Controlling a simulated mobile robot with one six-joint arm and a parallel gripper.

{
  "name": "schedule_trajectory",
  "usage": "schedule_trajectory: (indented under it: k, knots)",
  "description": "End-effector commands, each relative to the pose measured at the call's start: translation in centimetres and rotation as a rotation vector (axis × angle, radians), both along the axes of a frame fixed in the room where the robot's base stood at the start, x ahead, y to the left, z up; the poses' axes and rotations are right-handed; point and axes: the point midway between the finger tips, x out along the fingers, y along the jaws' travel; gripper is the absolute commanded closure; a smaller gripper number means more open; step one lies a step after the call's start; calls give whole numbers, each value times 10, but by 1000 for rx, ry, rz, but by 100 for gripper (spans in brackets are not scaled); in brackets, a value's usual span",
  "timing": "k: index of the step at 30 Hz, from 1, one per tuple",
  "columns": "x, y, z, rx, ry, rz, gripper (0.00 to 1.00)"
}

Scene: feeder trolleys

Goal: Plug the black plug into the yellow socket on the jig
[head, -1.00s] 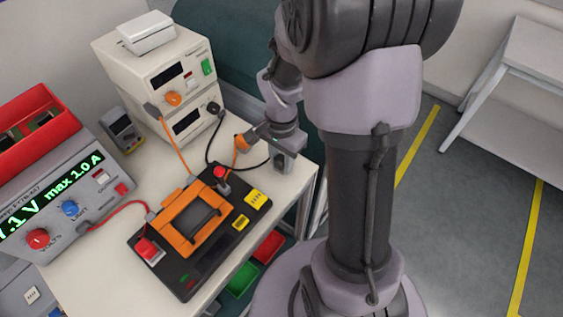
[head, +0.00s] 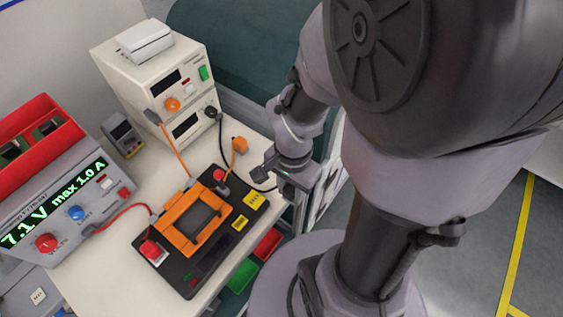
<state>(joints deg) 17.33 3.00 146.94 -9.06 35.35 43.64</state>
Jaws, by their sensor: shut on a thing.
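The jig (head: 180,279) is a dark board with an orange frame (head: 172,237) on the trolley top. A small yellow block (head: 240,222) sits on its right side, and a larger yellow patch with dark marks (head: 256,201) sits near its upper right corner. I cannot tell for sure which one is the yellow socket. My gripper (head: 271,178) is just beyond the jig's upper right corner, shut on the black plug, which is mostly hidden by the jaws. Its black cable (head: 222,150) loops from the cream instrument to the gripper.
An orange plug (head: 240,145) on an orange cable lies behind the jig. A red plug (head: 150,249) sits at the jig's left. A red knob (head: 218,175) stands at its top. The power supply (head: 70,212) is left, the cream instruments (head: 165,80) behind. Bins sit below the edge.

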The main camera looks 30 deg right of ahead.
Motion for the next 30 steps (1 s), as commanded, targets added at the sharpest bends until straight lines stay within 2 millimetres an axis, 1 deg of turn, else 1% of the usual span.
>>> schedule_trajectory:
  k: [1,4,8,12,16,20,23,30]
  knots:
    - [2,-1,-13,-6,-16,1,100]
    - [-6,2,-14,-5,-15,2,100]
    - [-19,6,-12,-4,-14,-1,100]
    - [-37,11,-3,-4,-12,-1,100]
    - [-43,13,4,-4,-11,-1,100]
    - [-43,14,14,-3,-10,-1,100]
    - [-42,13,26,-2,-8,-1,100]
    - [-37,12,59,-2,-7,-1,100]
